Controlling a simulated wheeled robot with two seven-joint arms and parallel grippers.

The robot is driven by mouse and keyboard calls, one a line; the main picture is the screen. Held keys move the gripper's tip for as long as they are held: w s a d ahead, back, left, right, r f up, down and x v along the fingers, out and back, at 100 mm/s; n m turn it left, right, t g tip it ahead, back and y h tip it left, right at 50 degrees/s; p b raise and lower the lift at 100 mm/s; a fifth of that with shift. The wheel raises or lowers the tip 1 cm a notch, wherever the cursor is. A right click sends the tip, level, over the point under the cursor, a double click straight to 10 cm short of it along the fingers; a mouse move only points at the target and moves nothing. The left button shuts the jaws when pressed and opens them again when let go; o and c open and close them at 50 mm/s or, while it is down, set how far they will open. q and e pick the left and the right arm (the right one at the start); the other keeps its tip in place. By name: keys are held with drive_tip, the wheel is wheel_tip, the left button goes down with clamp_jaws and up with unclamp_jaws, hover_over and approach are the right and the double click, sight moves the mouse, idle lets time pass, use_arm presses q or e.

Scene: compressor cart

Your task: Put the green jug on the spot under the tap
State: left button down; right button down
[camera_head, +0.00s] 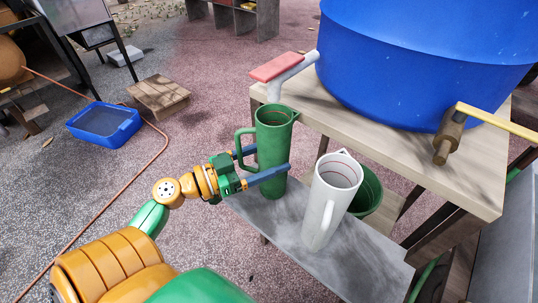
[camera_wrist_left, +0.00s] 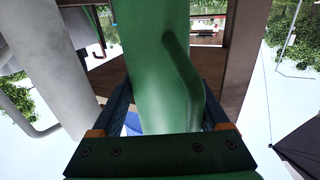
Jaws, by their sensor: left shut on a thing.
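The green jug (camera_head: 272,150) stands upright at the left end of a grey shelf (camera_head: 352,262); I cannot tell whether its base touches the shelf. My left gripper (camera_head: 266,162) is shut on the jug's body, one blue finger on each side. In the left wrist view the jug (camera_wrist_left: 155,65) fills the middle between the fingers. A pale tap (camera_head: 288,76) with a red lever comes from the blue tank; its outlet appears just above the jug's mouth in the picture. A brass tap (camera_head: 447,138) with a yellow lever is farther right. No marked spot is clearly visible. My right gripper is not in view.
A white jug (camera_head: 322,200) stands close right of the green jug, with a green bucket (camera_head: 371,190) behind it. The blue tank (camera_head: 425,60) rests on a wooden bench top (camera_head: 365,130). A blue tray (camera_head: 104,122) and wooden crate (camera_head: 158,94) lie on the ground left.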

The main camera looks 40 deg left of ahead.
sight(260, 163)
use_arm(q)
drive_tip(key=shift+f, duration=0.2)
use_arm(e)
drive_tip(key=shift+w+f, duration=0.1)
use_arm(q)
drive_tip(key=shift+f, duration=0.15)
drive_tip(key=shift+c, duration=1.4)
unclamp_jaws()
drive_tip(key=shift+o, duration=1.4)
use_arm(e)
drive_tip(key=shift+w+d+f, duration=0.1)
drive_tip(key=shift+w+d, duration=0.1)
